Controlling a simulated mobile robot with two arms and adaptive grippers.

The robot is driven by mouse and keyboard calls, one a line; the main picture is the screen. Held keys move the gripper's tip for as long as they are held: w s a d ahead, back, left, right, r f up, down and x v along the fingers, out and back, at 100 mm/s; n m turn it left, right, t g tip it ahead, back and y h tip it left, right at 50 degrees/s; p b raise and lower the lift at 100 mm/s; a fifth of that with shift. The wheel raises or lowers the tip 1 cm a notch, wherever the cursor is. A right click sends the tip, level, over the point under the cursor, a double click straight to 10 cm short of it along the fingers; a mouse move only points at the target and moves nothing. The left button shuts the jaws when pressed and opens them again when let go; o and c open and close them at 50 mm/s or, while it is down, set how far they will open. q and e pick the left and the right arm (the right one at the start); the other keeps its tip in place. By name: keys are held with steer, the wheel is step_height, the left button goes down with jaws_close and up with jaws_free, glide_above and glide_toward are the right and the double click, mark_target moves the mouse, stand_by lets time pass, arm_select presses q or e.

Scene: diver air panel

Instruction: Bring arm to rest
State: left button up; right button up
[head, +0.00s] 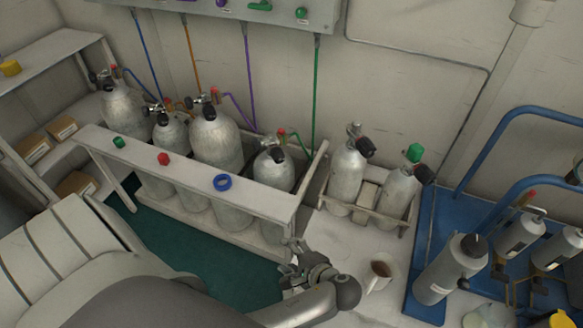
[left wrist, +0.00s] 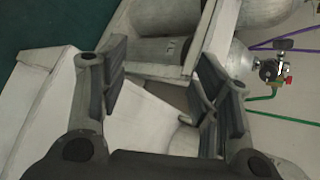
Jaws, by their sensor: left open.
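My left gripper (head: 297,262) is in the lower middle of the head view, in front of the right end of the white cylinder rack (head: 275,205). It is empty. In the left wrist view my left gripper (left wrist: 162,85) has its two dark fingers spread wide apart, with pale surfaces and part of the rack behind them and nothing between the pads. My left arm (head: 190,300) comes in along the bottom left of the head view. My right gripper does not show.
Several grey cylinders (head: 217,140) stand in the rack, with hoses rising to a wall panel (head: 225,8). A mug (head: 379,275) stands right of the gripper. A blue cart (head: 425,270) holds more cylinders at right.

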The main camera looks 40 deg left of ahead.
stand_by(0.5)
arm_select(q)
steer(key=shift+s+f, duration=0.1)
steer(key=shift+s, duration=0.25)
steer(key=s+n+g+h, duration=0.1)
steer(key=s+n+h, duration=0.1)
steer(key=s, duration=0.1)
steer(key=shift+s+d+f+h, duration=0.1)
steer(key=shift+d+h, duration=0.05)
steer(key=shift+h, duration=0.25)
steer(key=s+d+r+n+t+h, duration=0.1)
steer(key=s+d+r+n+h, duration=0.1)
steer(key=s+r+h, duration=0.3)
steer(key=s+d+r+n+t+h, duration=0.1)
steer(key=s+d+r+n+h, duration=0.15)
steer(key=r, duration=0.35)
step_height(320, 180, down, 25)
steer(key=s+g+p, duration=0.1)
steer(key=g+p, duration=0.1)
steer(key=s+a+f+p, duration=0.1)
steer(key=s+a+f, duration=0.1)
steer(key=s+f, duration=0.4)
steer(key=s+a+f, duration=0.1)
steer(key=s+f, duration=0.6)
steer(key=s, duration=0.3)
steer(key=shift+s+a+f+g+p, duration=0.3)
steer(key=shift+s+a+g+p, duration=0.05)
steer(key=shift+s+g, duration=0.05)
